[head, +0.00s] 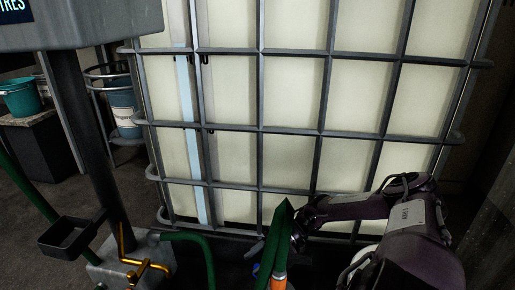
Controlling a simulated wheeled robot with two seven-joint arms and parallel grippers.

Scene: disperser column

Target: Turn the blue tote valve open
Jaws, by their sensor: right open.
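The tote (290,100) is a pale container in a grey metal cage and fills the middle of the head view. A small blue part (256,269) shows low in front of it, at the left of a green hose. It looks like the blue valve, but most of it is hidden, so I cannot tell its position. My right gripper (297,236) reaches in from the right, low before the cage. It is open, close to the hose and above and right of the blue part. I cannot tell whether it touches anything. My left gripper is out of view.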

